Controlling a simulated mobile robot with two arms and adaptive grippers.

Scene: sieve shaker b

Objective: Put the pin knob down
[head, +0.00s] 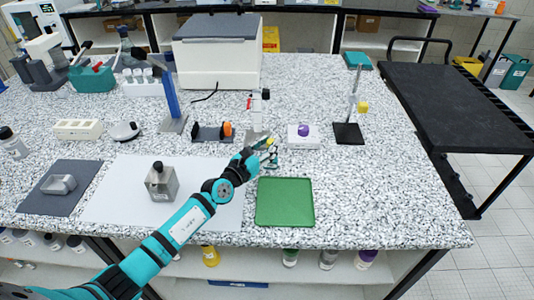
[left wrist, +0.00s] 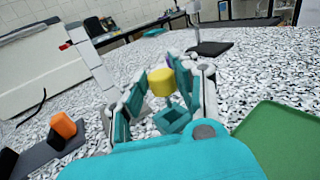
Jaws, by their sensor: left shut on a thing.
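A yellow knob (left wrist: 161,81), which I take to be the pin knob, sits between the two teal fingers of my left gripper (left wrist: 163,98) in the left wrist view. The gripper is shut on it. In the head view my left gripper (head: 268,151) is beyond the green tray (head: 285,202), in front of the white upright stand (head: 256,118). The knob is small and partly covered by the fingers there. Whether its lower end touches the table cannot be told. My right gripper is not in view.
Right of my gripper is a white block with a purple knob (head: 303,130). Beyond it is a stand on a black base (head: 348,134). A grey holder with an orange knob (head: 226,129) stands left. A metal block (head: 161,184) rests on the pale mat (head: 112,199).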

